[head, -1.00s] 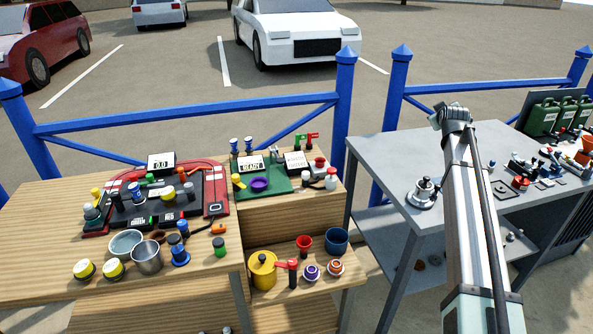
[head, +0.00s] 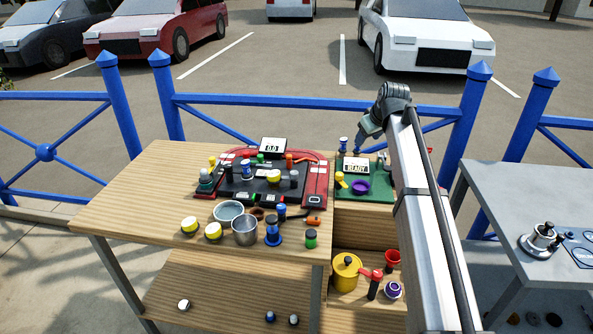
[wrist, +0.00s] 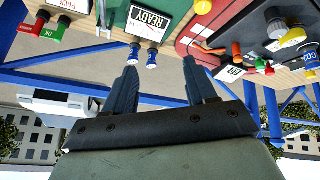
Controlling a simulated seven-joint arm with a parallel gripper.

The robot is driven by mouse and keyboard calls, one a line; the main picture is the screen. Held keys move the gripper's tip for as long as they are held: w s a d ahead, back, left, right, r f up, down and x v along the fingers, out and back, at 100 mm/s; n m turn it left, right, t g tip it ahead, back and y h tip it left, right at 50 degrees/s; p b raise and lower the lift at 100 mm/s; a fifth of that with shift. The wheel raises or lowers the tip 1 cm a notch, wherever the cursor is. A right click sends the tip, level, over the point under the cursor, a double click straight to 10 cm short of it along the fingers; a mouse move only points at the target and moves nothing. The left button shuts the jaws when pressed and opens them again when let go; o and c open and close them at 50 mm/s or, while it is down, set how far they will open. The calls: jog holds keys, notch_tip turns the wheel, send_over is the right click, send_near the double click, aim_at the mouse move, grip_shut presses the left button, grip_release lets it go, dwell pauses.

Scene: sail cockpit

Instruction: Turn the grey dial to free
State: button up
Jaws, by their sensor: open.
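On the black panel with a red surround (head: 315,197), a grey upright knob (head: 294,179) stands near the right side. It may be the grey dial, but its markings are too small to read. A grey knob also shows at the upper right of the wrist view (wrist: 277,28). My gripper (head: 361,146) is above the back of the green board (head: 380,190), to the right of the panel. In the wrist view my gripper (wrist: 160,78) has its fingers apart with nothing between them.
A READY display (head: 356,167) and a purple ring (head: 360,187) are on the green board. Cups, a pot (head: 245,231) and yellow-topped knobs stand in front of the panel. A blue railing (head: 300,102) runs behind. The wooden table's left side (head: 150,190) is clear.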

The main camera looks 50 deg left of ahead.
aim_at(294, 172)
jog(key=s+a+n+g, duration=0.1)
jog(key=s+a, duration=0.2)
jog(key=s, duration=0.3)
jog(key=s+a+g+h, duration=0.1)
jog(key=s+a, duration=0.2)
jog(key=s, duration=0.3)
jog(key=s+a+n+g, duration=0.1)
jog(key=s+a, duration=0.2)
jog(key=s, duration=0.3)
jog(key=x, duration=1.3)
jog(key=shift+d+f, duration=0.2)
jog(key=shift+f, duration=0.2)
jog(key=c, duration=1)
